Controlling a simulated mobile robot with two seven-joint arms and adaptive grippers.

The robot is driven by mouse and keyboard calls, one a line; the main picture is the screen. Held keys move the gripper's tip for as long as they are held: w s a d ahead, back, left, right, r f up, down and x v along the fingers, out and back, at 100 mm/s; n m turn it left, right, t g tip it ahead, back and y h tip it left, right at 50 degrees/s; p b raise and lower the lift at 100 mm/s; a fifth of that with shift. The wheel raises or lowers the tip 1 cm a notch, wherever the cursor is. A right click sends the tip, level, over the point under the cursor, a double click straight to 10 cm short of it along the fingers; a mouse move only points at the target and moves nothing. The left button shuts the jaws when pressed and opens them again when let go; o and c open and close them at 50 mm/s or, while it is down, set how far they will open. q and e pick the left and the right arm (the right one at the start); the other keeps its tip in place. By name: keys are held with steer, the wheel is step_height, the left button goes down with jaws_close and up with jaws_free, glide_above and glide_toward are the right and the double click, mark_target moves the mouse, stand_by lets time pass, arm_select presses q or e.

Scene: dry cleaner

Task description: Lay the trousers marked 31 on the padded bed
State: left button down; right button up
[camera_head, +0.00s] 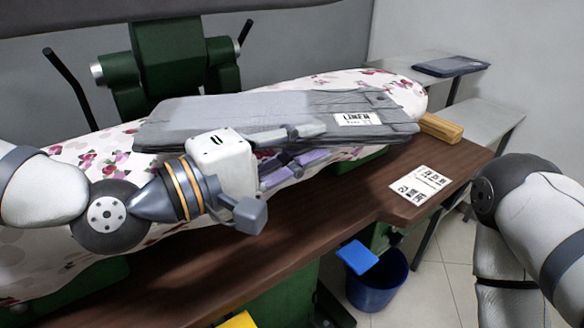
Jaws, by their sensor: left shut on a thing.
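The folded grey trousers (215,118) lie flat above the floral padded bed (75,150), spanning its middle and right part. A white tag (357,119) on them reads "LINEN"; the smaller writing is not legible. My left gripper (300,140) is shut on their near edge, one finger on top. I cannot tell whether the trousers rest fully on the bed.
A green machine (165,55) stands behind the bed. A wooden block (440,127) and a printed card (420,185) are on the brown table (330,215). Dark folded cloth (450,66) lies on a grey bench at the back right. A blue bin (378,285) stands on the floor.

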arm_select(q)
steer(key=f, duration=0.2)
steer(key=a+f, duration=0.1)
steer(key=f, duration=0.1)
steer(key=shift+w+a+f+b, duration=0.1)
steer(key=shift+a+f+b, duration=0.15)
steer(key=shift+b, duration=0.1)
steer(key=shift+f, duration=0.15)
steer(key=c, duration=1.5)
jaws_free()
